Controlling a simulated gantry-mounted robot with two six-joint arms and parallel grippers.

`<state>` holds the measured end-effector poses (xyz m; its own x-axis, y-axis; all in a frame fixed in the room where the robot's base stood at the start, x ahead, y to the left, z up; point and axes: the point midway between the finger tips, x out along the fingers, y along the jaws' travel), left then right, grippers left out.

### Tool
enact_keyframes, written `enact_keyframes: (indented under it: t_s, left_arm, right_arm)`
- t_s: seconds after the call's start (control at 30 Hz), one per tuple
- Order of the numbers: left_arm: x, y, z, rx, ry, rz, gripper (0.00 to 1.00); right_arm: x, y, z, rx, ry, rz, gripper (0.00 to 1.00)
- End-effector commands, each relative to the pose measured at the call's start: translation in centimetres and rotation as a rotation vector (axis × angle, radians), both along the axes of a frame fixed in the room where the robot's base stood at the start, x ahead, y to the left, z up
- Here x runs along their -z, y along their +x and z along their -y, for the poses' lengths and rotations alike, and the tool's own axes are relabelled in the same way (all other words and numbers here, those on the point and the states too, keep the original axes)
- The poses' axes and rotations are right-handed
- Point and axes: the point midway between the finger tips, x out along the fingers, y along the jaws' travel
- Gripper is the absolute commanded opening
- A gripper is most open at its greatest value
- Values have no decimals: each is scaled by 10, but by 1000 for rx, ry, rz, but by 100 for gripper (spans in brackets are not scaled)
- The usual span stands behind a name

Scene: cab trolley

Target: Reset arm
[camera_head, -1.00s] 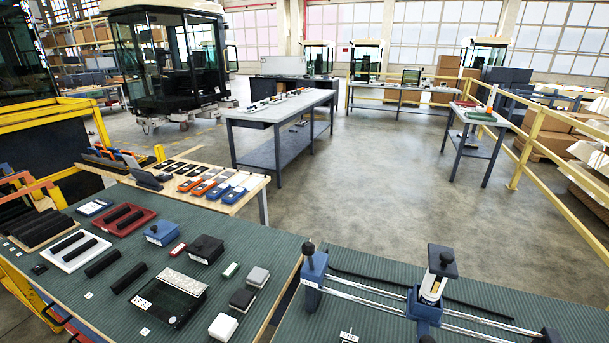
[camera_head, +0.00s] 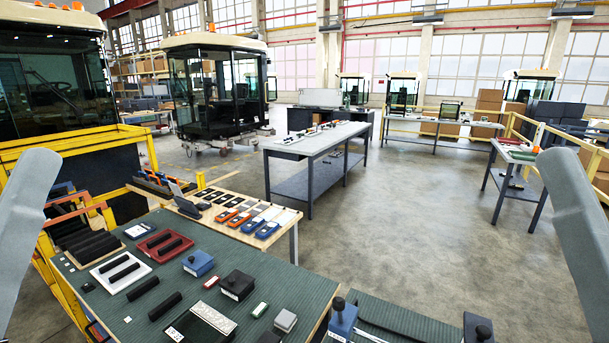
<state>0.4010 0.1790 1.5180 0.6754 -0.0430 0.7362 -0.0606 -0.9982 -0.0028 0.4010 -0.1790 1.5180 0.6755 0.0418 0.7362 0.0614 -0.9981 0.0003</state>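Parts of my two arms show as grey links at the left edge (camera_head: 28,225) and the right edge (camera_head: 592,240) of the head view. Both links are raised above the near tables. Neither gripper is in the picture, so I cannot see their fingers or whether they hold anything.
A green-matted table (camera_head: 160,235) at the lower left holds black bars, a red tray (camera_head: 163,244), a blue box (camera_head: 198,263) and a black box (camera_head: 237,284). A fixture with a blue block (camera_head: 343,318) stands at the bottom. Grey floor (camera_head: 420,220) is open beyond; yellow rails flank it.

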Motion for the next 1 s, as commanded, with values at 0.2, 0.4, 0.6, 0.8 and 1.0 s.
enact_keyframes:
  t_s: [0.2, 0.4, 0.6, 0.8, 1.0]
  left_arm:
    - [-120, 0, 0, 0, 0, -2, 51]
    - [-220, 0, 0, 0, 0, -1, 51]
    - [-296, 0, 0, 0, 0, -1, 51]
    - [-314, 1, 0, 0, 0, -2, 51]
    - [-310, 1, 0, 0, 0, -3, 51]
  right_arm:
    - [-120, 1, 0, 0, -1, -1, 72]
    - [-220, 1, 0, 1, -2, -2, 72]
    - [-295, 1, 0, 1, -2, -2, 72]
    - [-314, 1, 0, 1, -2, -2, 72]
    - [-310, 1, 0, 1, -2, -2, 72]
